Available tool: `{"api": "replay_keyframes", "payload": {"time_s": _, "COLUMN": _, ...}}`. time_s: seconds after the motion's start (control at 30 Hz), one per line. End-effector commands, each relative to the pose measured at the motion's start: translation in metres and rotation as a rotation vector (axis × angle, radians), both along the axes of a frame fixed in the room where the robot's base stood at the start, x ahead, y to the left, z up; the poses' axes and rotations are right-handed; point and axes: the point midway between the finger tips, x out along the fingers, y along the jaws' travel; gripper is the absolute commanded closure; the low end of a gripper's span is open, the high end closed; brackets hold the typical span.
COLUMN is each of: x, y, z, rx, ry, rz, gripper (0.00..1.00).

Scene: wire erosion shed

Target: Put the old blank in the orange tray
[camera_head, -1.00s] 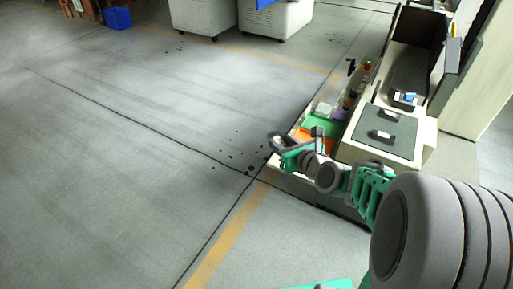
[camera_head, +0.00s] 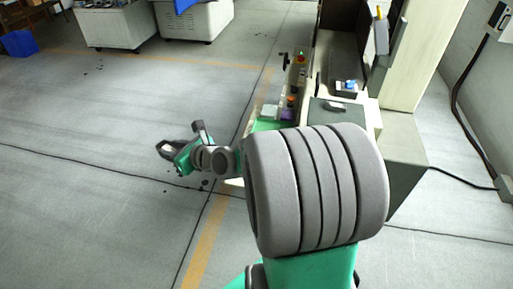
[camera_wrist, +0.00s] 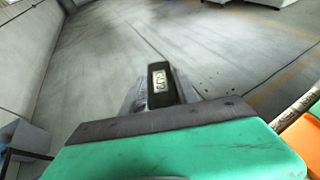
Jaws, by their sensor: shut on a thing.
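My gripper (camera_wrist: 159,98) is shut on a small dark block with a pale marked plate, which I take for the old blank (camera_wrist: 159,86). Grey fingers show at both sides of it in the wrist view. In the head view my gripper (camera_head: 172,150) hangs out over open floor, left of the machine; the blank cannot be made out clearly there. The orange tray (camera_wrist: 301,140) shows at the lower right edge of the wrist view, apart from the blank.
Pale bins (camera_head: 197,20) stand far back.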

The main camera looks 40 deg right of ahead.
Motion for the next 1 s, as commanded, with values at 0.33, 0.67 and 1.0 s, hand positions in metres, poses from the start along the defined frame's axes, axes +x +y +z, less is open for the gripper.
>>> {"api": "replay_keyframes", "payload": {"time_s": 0.33, "x": -0.04, "y": -0.181, "z": -0.049, "rx": 0.02, "ry": 0.001, "rz": -0.22, "gripper": 1.0}}
{"api": "replay_keyframes", "payload": {"time_s": 0.67, "x": -0.147, "y": -0.311, "z": -0.076, "rx": -0.004, "ry": -0.007, "rz": -0.378, "gripper": 1.0}}
{"api": "replay_keyframes", "payload": {"time_s": 1.0, "x": -0.128, "y": -0.327, "z": -0.095, "rx": -0.01, "ry": -0.008, "rz": -0.39, "gripper": 1.0}}
